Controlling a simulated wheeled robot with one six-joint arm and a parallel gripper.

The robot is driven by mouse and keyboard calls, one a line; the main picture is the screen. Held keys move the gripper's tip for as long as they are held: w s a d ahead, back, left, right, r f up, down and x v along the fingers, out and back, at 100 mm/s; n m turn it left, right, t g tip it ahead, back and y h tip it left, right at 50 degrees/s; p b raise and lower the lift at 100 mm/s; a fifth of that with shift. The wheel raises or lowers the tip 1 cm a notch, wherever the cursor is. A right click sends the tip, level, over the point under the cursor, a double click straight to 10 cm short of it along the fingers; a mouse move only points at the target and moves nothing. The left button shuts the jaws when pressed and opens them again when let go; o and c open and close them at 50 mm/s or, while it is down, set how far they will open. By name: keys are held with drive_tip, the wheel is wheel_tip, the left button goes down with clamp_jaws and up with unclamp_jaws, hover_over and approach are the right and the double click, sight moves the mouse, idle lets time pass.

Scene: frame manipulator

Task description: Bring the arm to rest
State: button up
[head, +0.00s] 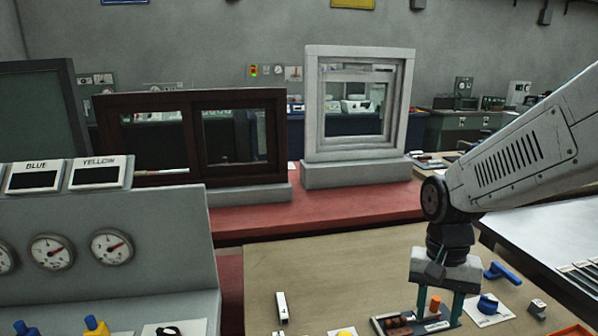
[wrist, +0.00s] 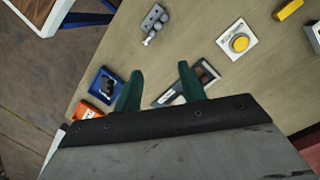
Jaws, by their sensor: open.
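My gripper (head: 438,300) hangs down from my arm at the right of the head view, over the near wooden tabletop. Its two green fingers are apart, with nothing seen held between them. In the wrist view, the gripper (wrist: 160,76) shows its fingers spread above the same table. A dark tray (head: 384,324) with brown and orange pieces lies below and behind the fingers in the head view. Whether the fingertips touch anything cannot be told.
A blue knob on a white plate (head: 489,308) and a blue handle (head: 503,272) lie right of the gripper. A yellow button (wrist: 239,43) sits on the table. Dark (head: 190,96) and white (head: 360,52) window frames stand on a red bench behind. A gauge panel (head: 150,205) stands left.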

drive_tip(key=s+r+n+t, duration=0.1)
drive_tip(key=s+r+n, duration=0.1)
drive_tip(key=s+r, duration=0.2)
drive_tip(key=s+d+r+n+t, duration=0.1)
drive_tip(key=s+r, duration=0.4)
drive_tip(key=s, duration=0.5)
drive_tip(key=shift+s+d+r+n+t, duration=0.3)
drive_tip(key=shift+n+t, duration=0.2)
drive_tip(key=shift+n, duration=0.6)
drive_tip(key=shift+s+r, duration=0.1)
drive_tip(key=shift+r, duration=0.1)
clamp_jaws()
